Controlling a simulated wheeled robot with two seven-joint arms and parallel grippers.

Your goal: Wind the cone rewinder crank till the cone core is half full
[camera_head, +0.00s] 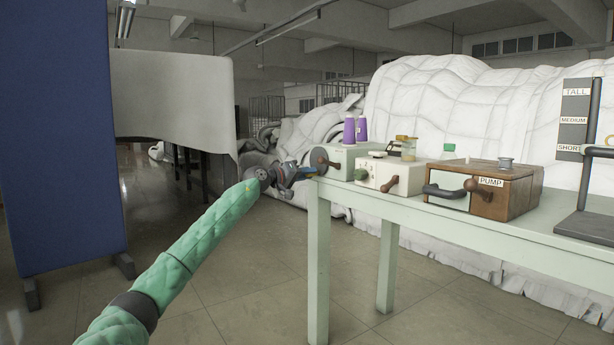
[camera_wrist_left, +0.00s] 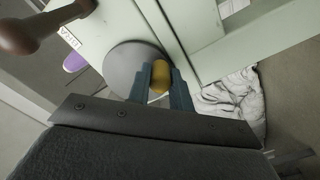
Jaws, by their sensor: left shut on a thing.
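My left gripper (camera_head: 308,173) is at the left end of the green table, beside the leftmost pale box (camera_head: 350,154). In the left wrist view its two blue-grey fingers (camera_wrist_left: 160,83) are shut on a small yellow rounded piece (camera_wrist_left: 160,76). A grey disc (camera_wrist_left: 128,65) lies right behind that piece; I cannot tell whether the two are joined. Two purple cones (camera_head: 355,130) stand on or behind the leftmost box. A brown handle (camera_wrist_left: 25,35) shows in the left wrist view near a small label. My right gripper is out of view.
A height stand (camera_head: 575,120) is at the right edge. White duvet heaps (camera_head: 450,100) rise behind. A blue panel (camera_head: 65,130) stands left.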

